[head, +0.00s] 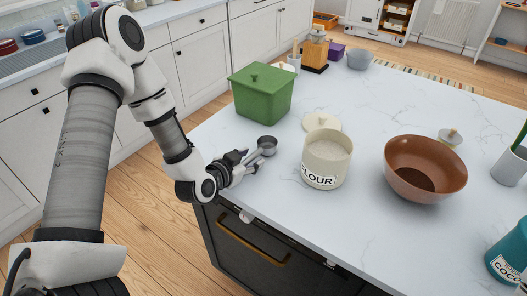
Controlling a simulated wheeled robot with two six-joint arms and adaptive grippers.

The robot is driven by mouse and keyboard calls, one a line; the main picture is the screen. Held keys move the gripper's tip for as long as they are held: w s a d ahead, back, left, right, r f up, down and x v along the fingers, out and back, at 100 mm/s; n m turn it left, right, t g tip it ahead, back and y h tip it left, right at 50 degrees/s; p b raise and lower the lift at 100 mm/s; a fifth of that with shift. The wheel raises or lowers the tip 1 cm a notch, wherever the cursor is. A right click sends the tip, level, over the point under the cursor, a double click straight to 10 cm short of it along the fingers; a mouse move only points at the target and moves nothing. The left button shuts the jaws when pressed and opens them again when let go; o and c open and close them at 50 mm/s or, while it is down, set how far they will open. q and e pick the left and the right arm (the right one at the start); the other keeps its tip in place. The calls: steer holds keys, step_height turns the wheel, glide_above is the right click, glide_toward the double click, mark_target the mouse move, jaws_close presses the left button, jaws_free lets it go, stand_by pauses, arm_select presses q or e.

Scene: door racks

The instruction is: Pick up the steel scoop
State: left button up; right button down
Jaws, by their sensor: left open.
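The steel scoop (267,144) lies on the white marble countertop, left of the flour canister, its round bowl facing up. Its handle points down-left toward my left gripper (252,162). My left gripper is open, low over the counter's near left edge, with its fingers close around or beside the handle. I cannot tell whether they touch it. My right gripper is not in view.
The open flour canister (326,160) stands just right of the scoop, with a cream lid (322,122) behind it. A green lidded bin (262,94) stands behind the scoop. A brown bowl (424,165) and a teal cocoa canister (508,256) are farther right.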

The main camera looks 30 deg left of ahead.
arm_select(q)
steer(key=shift+a, duration=0.2)
steer(key=c, duration=0.9)
steer(key=shift+d, duration=0.1)
